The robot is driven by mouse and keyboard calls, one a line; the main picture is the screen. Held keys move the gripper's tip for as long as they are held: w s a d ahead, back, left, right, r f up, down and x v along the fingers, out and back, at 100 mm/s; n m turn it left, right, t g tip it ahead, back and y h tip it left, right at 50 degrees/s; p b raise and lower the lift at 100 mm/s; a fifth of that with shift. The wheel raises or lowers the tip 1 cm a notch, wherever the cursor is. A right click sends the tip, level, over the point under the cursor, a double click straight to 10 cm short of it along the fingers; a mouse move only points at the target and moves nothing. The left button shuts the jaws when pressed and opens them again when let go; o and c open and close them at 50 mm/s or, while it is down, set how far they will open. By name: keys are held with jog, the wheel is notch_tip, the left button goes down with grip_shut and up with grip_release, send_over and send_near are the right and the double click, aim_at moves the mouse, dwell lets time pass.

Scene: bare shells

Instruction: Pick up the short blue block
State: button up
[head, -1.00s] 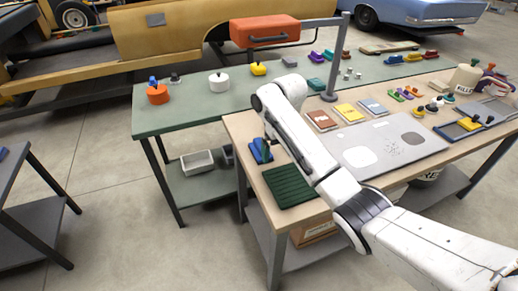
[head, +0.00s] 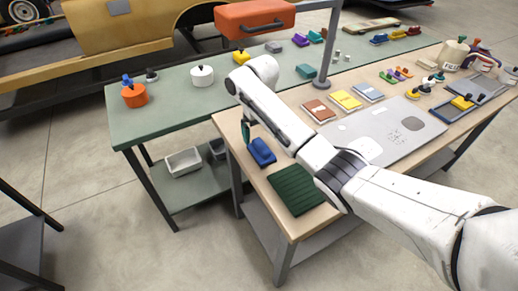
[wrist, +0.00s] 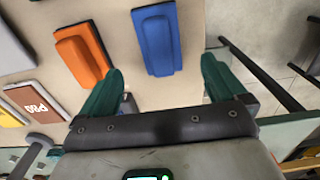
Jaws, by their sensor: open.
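The blue block (head: 262,152) lies on the near left part of the light wooden table, close to its left edge. It has a raised narrower ridge along its top. In the wrist view the blue block (wrist: 157,38) lies beyond the fingertips, roughly in line with the gap between them. My gripper (head: 247,132) is just behind and left of the block in the head view, apart from it. The wrist view shows my gripper (wrist: 160,80) open, its two teal fingers wide apart with nothing held between them.
An orange block (wrist: 82,53) lies left of the blue one in the wrist view; my arm hides it in the head view. A dark green ribbed mat (head: 294,190) lies nearer on the table. A green table (head: 165,110) stands behind, with a white pot (head: 202,76).

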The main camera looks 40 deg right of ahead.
aim_at(261, 145)
notch_tip(261, 145, down, 3)
jog(key=shift+w+r, duration=0.1)
jog(key=shift+r, duration=0.1)
jog(key=shift+s+a+f+p, duration=0.1)
jog(key=shift+f+p, duration=0.1)
jog(key=shift+f, duration=0.65)
jog(key=shift+s+d+f+p, duration=0.1)
jog(key=shift+f+p, duration=0.1)
jog(key=shift+f, duration=0.7)
jog(key=shift+s+a+f+p, duration=0.1)
jog(key=shift+f+p, duration=0.1)
jog(key=shift+f, duration=0.65)
jog(key=shift+c, duration=0.4)
jog(key=c, duration=1.1)
